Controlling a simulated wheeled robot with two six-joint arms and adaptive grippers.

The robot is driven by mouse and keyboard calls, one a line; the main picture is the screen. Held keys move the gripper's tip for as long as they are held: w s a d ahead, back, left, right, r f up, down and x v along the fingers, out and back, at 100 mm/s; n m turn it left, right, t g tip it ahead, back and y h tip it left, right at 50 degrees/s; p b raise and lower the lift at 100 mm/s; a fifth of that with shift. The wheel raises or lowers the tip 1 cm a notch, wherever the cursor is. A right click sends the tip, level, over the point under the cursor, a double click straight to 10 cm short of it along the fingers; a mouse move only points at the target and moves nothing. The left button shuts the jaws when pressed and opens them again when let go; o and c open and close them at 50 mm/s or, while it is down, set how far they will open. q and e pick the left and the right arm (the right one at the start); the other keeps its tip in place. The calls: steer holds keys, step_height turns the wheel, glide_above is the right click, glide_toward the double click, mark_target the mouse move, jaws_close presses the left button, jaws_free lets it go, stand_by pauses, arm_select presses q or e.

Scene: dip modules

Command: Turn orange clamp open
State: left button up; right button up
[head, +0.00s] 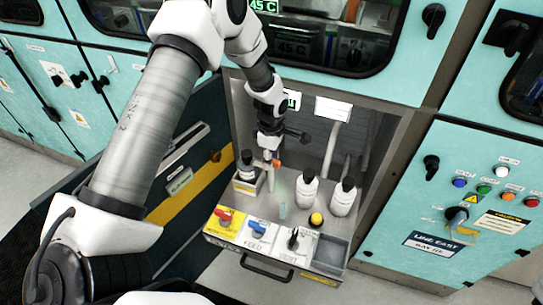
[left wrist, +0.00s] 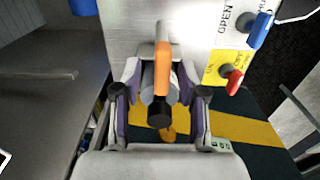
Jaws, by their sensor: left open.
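The orange clamp (head: 277,162) shows as a small orange spot just below my left gripper (head: 269,150) in the head view, largely covered by it. In the left wrist view its orange lever (left wrist: 163,66) points up the picture, above a grey, dark-ended cylindrical body. My left gripper (left wrist: 160,88) is open, with one finger on each side of the clamp. I cannot tell whether a finger touches it. My right gripper is not in view.
Two white bottles (head: 306,188) stand right of the clamp, and a dark-capped bottle (head: 246,166) stands left. In front are a yellow knob (head: 316,219) and red (head: 225,215), blue (head: 257,229) and black (head: 293,239) handles.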

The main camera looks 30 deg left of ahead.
arm_select(q)
steer(key=shift+s+r, duration=0.15)
steer(key=shift+s, duration=0.1)
steer(key=c, duration=0.6)
jaws_close()
